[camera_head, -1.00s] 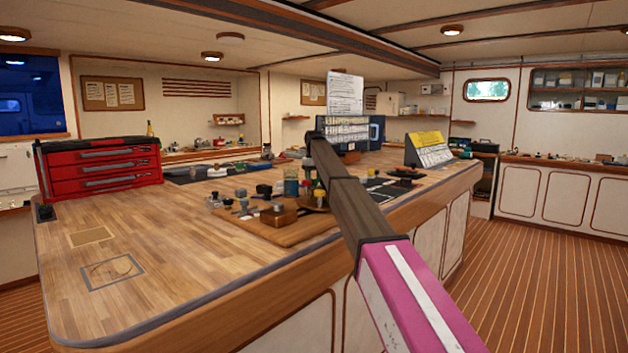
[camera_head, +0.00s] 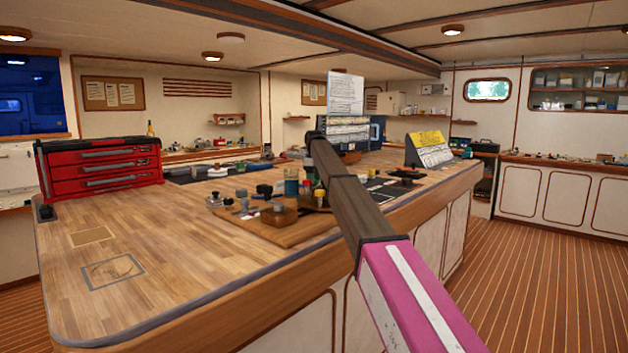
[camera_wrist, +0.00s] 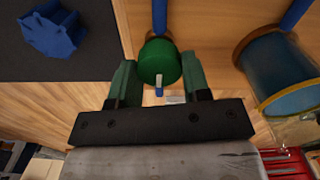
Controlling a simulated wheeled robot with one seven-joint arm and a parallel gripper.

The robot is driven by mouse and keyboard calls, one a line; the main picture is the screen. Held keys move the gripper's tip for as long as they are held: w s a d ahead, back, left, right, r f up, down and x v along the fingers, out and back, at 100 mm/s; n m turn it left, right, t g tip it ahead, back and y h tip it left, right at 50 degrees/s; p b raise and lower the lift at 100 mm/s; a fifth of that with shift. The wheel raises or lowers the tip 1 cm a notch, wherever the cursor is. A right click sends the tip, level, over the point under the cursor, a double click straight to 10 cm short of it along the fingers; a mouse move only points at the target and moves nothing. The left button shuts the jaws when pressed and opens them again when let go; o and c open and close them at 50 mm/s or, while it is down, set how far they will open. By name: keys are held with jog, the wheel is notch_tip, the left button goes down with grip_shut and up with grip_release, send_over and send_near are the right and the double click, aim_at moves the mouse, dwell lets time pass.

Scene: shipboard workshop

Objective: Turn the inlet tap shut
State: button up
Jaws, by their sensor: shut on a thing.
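In the wrist view, a round green tap knob (camera_wrist: 158,62) with a white mark on its edge sits between the two green fingers of my gripper (camera_wrist: 160,80). The fingers are shut on the knob's sides. A blue pipe (camera_wrist: 159,16) runs up from the knob to the top edge of the picture. The knob's underside and the tap body are mostly hidden. In the head view my arm covers my gripper, and I cannot make out the tap there.
In the wrist view, a blue lobed knob (camera_wrist: 53,30) lies over a dark mat at upper left, and a blue jar-like cylinder (camera_wrist: 280,75) stands close at right. In the head view, a red toolbox (camera_head: 105,170) stands on the workbench (camera_head: 165,260), whose left front is clear.

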dwell(0.4)
jog(key=o, duration=0.9)
notch_tip(320, 180, up, 11)
jog(key=shift+f, duration=0.1)
jog(key=shift+d, duration=0.1)
